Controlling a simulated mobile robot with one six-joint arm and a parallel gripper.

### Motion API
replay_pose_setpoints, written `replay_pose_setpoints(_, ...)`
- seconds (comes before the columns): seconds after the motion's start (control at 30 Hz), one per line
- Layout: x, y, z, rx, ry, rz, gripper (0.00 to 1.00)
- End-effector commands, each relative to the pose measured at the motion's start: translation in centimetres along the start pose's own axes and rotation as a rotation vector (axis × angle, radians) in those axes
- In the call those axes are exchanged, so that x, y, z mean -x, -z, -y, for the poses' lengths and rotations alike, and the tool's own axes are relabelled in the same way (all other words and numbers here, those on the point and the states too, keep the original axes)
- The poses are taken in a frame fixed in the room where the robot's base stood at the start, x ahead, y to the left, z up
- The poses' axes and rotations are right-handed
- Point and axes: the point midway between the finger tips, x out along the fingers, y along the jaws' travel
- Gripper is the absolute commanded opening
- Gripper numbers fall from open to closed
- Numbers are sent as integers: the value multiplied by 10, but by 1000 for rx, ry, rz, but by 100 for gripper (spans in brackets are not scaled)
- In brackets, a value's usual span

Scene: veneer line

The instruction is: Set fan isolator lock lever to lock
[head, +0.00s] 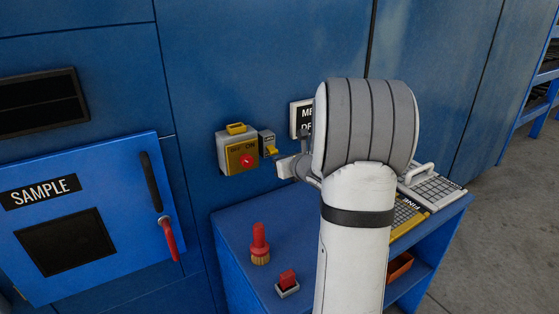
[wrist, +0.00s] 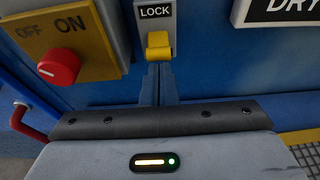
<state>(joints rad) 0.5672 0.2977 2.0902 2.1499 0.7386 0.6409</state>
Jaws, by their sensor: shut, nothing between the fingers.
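The fan isolator box (head: 238,154) is on the blue wall, with a yellow face marked OFF and ON and a red knob (head: 246,161). The knob also shows in the wrist view (wrist: 58,68). The yellow lock lever (head: 271,150) juts from a narrow grey plate right of the box. In the wrist view the lever (wrist: 159,45) is below the LOCK label (wrist: 154,12). My gripper (wrist: 160,68) is shut and empty, its fingertips just below the lever. I cannot tell whether they touch it. In the head view my gripper (head: 280,166) is partly hidden by my wrist.
A blue bench (head: 235,220) stands below, with a red-handled tool (head: 260,243) and a small red switch (head: 288,283) on it. A SAMPLE door (head: 85,215) with a red handle is at left. A black-and-white sign (head: 301,118) is right of the lever.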

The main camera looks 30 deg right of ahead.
Motion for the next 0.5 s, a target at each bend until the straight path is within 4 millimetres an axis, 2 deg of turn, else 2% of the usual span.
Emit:
replay_pose_setpoints(0.33,0,-1,2,0,3,4,0)
replay_pose_setpoints(0.5,-2,12,1,0,2,3,0)
